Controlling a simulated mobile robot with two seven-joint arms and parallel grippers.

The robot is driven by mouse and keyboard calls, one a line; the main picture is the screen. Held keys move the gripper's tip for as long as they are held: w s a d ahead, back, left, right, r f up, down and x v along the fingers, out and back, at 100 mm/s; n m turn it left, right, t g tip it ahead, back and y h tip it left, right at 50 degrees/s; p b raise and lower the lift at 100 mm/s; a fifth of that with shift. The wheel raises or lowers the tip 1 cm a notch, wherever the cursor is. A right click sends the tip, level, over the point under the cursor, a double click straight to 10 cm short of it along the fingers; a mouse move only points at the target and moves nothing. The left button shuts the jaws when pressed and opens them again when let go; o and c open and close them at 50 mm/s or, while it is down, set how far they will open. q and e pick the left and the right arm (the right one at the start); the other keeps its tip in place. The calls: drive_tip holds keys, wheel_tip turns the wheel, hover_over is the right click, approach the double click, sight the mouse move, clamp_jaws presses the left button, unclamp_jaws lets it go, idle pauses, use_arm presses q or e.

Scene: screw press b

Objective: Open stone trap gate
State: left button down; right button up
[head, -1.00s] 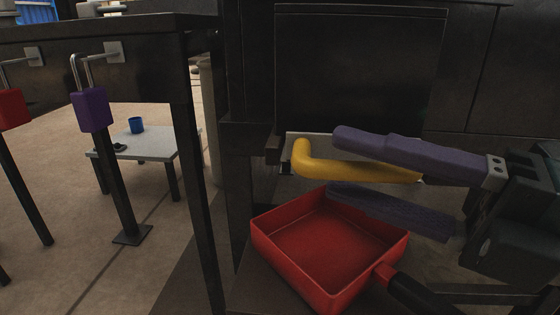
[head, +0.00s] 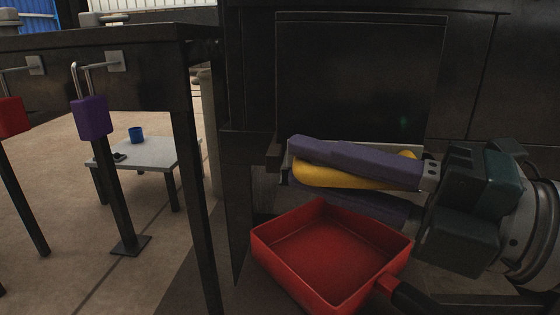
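The yellow handle (head: 345,179) runs roughly level across the lower edge of a dark panel (head: 360,75), which may be the gate. Its right end shows bending back above my finger. My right gripper (head: 290,170) comes in from the right with its two long purple fingers. The upper finger lies across the front and top of the handle and hides part of it. The lower finger is below the handle and partly in shadow. The handle lies between the fingers in this view. Whether they press on it is not clear. My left gripper is out of view.
A red square pan (head: 330,262) with a dark handle sits just below my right gripper. A dark table (head: 110,40) with hanging purple (head: 92,117) and red (head: 12,117) blocks stands left. A small table (head: 150,153) with a blue cup (head: 136,135) stands behind on open floor.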

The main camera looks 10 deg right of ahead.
drive_tip(key=shift+r, duration=0.2)
clamp_jaws()
drive_tip(key=shift+s+r, duration=0.1)
drive_tip(key=shift+r, duration=0.1)
idle(0.4)
